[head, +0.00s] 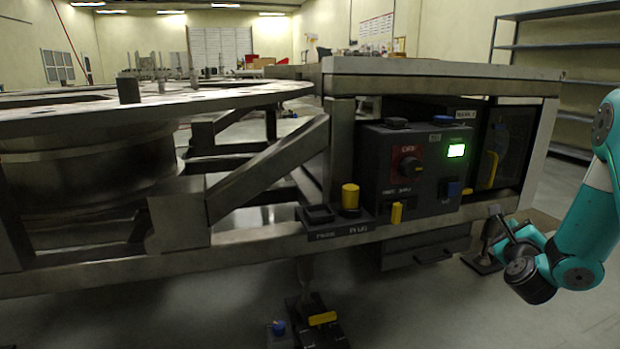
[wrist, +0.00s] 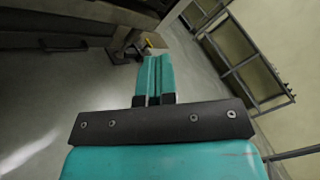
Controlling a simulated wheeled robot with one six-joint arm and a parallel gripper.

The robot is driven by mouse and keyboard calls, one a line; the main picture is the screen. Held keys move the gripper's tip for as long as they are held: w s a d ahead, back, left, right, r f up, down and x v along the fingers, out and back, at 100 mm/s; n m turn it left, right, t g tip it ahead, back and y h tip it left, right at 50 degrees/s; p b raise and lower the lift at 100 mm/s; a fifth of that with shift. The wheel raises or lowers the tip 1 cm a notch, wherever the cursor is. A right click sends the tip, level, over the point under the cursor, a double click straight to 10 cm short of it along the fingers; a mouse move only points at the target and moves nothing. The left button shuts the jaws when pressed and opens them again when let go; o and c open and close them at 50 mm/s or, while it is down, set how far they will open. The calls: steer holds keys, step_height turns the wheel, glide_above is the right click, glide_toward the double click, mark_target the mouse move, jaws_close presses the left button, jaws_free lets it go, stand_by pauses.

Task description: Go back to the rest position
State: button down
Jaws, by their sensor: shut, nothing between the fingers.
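My gripper (wrist: 154,62) shows in the wrist view with its two teal fingers side by side and touching, with nothing between them. Beyond the fingertips are grey floor and a dark foot of the frame. In the head view my teal arm comes in at the right edge, bent, to the right of the control box (head: 377,165). My fingers are hard to make out there.
A yellow plug (head: 350,197) stands on the frame's ledge. The round turret plate (head: 200,101) is at left.

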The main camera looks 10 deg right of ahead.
steer(key=w+a+r+n+t+y+p, duration=0.1)
steer(key=w+a+r+n+y, duration=0.3)
steer(key=a, duration=0.4)
steer(key=w+a+r+n+y, duration=0.1)
steer(key=a+n+y, duration=0.4)
steer(key=a+n, duration=0.2)
steer(key=s+a+r+n+g+y+p, duration=0.1)
steer(key=a+r+n+y, duration=0.15)
steer(key=a, duration=0.35)
steer(key=s+a+r+n+g+y, duration=0.1)
steer(key=a+n+g+y, duration=0.1)
steer(key=a+n, duration=0.3)
steer(key=s+a+r+n+g+y+p, duration=0.1)
steer(key=s+a+n+y, duration=0.15)
steer(key=a, duration=0.35)
steer(key=s+a+r+n+g+y+p, duration=0.1)
steer(key=s+a+r+n+g+y, duration=0.1)
steer(key=s+a+n+g, duration=0.5)
steer(key=s+a+r+n+g+h+p, duration=0.1)
steer(key=s+a+n+g, duration=0.15)
steer(key=s+n, duration=0.5)
steer(key=s+a+r+n+g+h, duration=0.1)
steer(key=s+a+r+n+g, duration=0.2)
steer(key=s, duration=0.8)
step_height(320, 180, up, 36)
steer(key=s+n+p, duration=0.1)
steer(key=n+p, duration=0.1)
steer(key=p, duration=3.6)
steer(key=shift+r+t, duration=0.2)
steer(key=shift+t, duration=0.25)
